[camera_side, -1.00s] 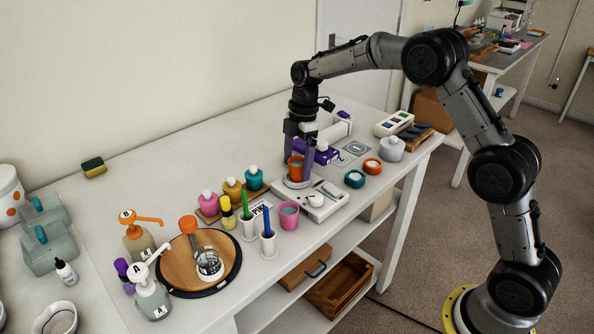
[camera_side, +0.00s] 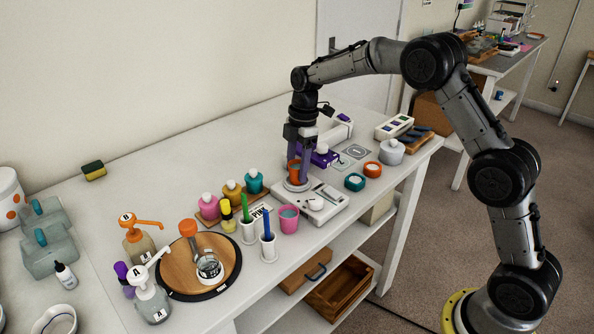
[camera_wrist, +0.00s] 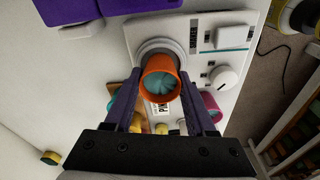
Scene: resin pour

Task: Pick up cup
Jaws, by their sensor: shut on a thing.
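An orange cup (camera_side: 294,171) stands upright on the round plate of a white mixer unit (camera_side: 321,205). In the wrist view the orange cup (camera_wrist: 161,88) shows from above, with teal liquid inside. My gripper (camera_side: 298,172) points down with its two purple-grey fingers on either side of the cup. In the wrist view my gripper (camera_wrist: 160,86) is shut on the cup. The cup's base is at the plate, and I cannot see a gap under it.
A pink cup (camera_side: 289,219) and white holders with green and blue sticks stand left of the mixer unit. Pink, mustard and teal bottles (camera_side: 254,181) stand behind them. A purple box (camera_side: 325,156) is close behind the gripper. The table's front edge is near the unit.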

